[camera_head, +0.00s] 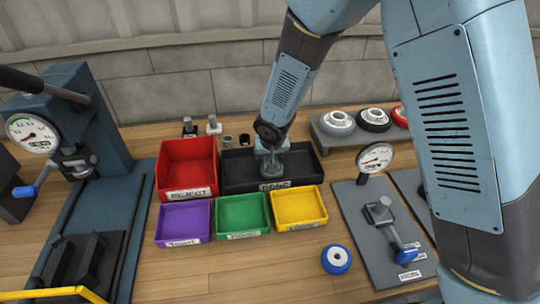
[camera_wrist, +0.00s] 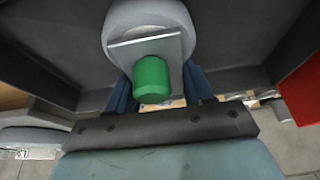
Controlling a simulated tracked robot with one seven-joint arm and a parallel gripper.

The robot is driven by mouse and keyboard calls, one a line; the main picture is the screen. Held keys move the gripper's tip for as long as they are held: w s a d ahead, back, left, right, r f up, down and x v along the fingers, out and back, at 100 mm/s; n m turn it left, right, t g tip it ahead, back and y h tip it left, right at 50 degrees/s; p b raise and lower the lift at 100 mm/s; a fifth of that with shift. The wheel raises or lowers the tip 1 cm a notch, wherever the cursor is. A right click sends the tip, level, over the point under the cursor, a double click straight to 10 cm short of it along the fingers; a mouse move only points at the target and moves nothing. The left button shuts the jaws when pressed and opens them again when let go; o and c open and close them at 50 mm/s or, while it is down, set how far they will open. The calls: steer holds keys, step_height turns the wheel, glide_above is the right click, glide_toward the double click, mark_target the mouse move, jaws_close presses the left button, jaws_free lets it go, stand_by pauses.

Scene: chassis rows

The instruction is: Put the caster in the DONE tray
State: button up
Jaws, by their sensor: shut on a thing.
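The DONE tray (camera_head: 235,177) is a black, shallow, wide tray right of the red bin in the head view. My gripper (camera_head: 269,150) reaches down over it, fingers pointing into the tray. In the wrist view my gripper (camera_wrist: 160,88) is shut on the caster (camera_wrist: 153,80), which shows a green stem, a square grey plate and a pale wheel behind it. The dark tray walls surround it in that view. In the head view the caster is mostly hidden by the fingers. I cannot tell whether it touches the tray floor.
The red REJECT bin (camera_head: 187,165) stands left of the tray. Purple (camera_head: 183,222), green (camera_head: 242,213) and yellow (camera_head: 298,207) bins stand in front. A blue wheel (camera_head: 336,259) lies on the bench. Gauge fixtures stand at both sides. A rack of wheels (camera_head: 338,124) is back right.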

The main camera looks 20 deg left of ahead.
steer(key=o, duration=1.4)
steer(key=v, duration=1.3)
steer(key=shift+s+r, duration=0.2)
steer(key=shift+r, duration=0.1)
steer(key=shift+d, duration=0.1)
